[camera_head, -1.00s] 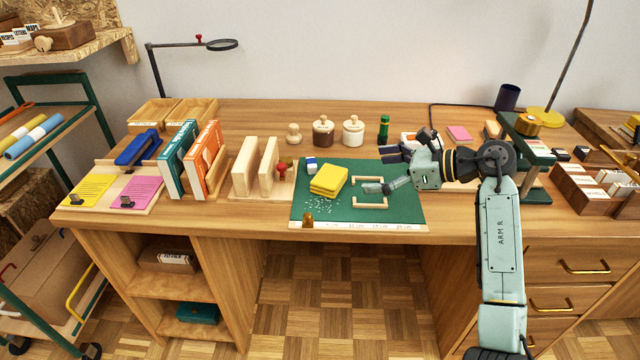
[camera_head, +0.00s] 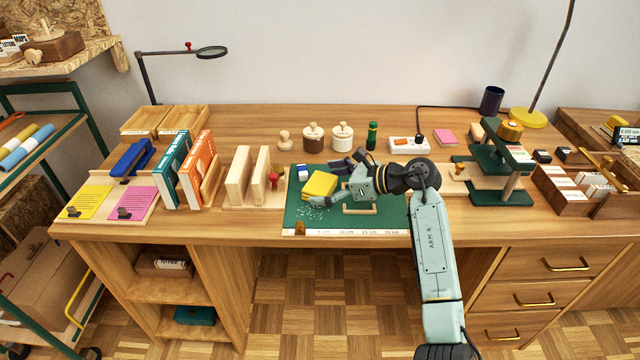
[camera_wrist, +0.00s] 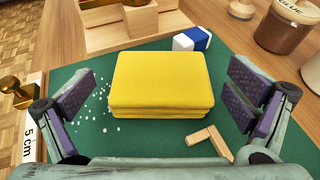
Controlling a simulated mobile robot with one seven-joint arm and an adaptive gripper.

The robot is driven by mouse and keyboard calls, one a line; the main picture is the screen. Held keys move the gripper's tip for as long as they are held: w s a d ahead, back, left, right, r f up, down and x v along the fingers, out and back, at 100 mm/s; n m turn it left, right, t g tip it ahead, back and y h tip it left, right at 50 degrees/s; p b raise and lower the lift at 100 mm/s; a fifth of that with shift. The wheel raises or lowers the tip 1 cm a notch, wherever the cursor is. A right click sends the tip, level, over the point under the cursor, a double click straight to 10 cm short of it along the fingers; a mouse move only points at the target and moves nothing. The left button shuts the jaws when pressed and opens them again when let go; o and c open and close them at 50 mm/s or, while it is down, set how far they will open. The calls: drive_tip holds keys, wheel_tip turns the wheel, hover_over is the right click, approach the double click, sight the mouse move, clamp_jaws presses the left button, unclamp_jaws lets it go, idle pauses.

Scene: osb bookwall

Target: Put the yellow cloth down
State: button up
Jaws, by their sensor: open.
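The yellow cloth (camera_head: 320,185) lies folded on the green cutting mat (camera_head: 293,216). In the wrist view the cloth (camera_wrist: 160,84) sits between my two spread fingers, a little ahead of them, with green mat showing on both sides. My gripper (camera_wrist: 160,110) is open and does not touch the cloth there. In the head view my gripper (camera_head: 328,190) is at the right side of the cloth and partly overlaps it.
White crumbs (camera_wrist: 95,105) lie left of the cloth. A blue-and-white eraser (camera_wrist: 192,40) and a wooden corner piece (camera_wrist: 210,140) are close by. A wooden rack (camera_wrist: 120,25) stands beyond the cloth, and a brass weight (camera_wrist: 14,90) is at the mat's edge.

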drive_tip(key=shift+c, duration=0.5)
drive_tip(key=c, duration=1.2)
